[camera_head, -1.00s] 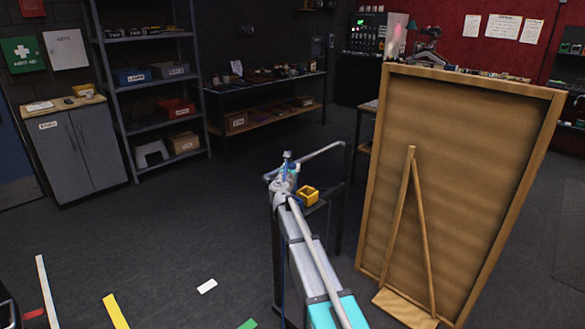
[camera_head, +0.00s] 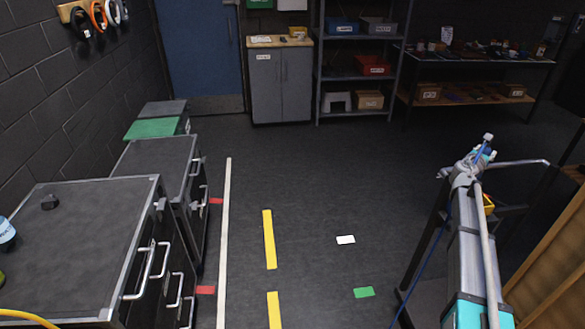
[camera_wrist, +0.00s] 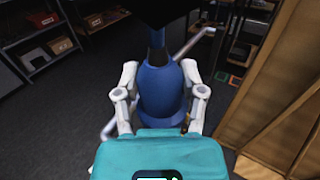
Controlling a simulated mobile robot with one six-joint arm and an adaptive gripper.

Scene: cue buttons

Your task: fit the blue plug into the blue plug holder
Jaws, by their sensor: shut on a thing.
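My gripper (camera_head: 482,153) is at the right of the head view, at the end of my outstretched arm. In the wrist view its two pale fingers stand on either side of the blue plug (camera_wrist: 160,88) and are shut on it. The plug has a wide blue body that narrows to a dark neck, pointing away from the wrist. In the head view the plug shows only as a small blue patch at the gripper. I cannot make out the blue plug holder in either view.
A yellow block-like thing (camera_head: 489,204) is partly hidden behind my arm. Dark drawer cabinets (camera_head: 85,240) line the left wall, with a bottle (camera_head: 6,234) at the left edge. A wooden board (camera_wrist: 275,90) stands close on the right. The floor (camera_head: 310,190) between is open.

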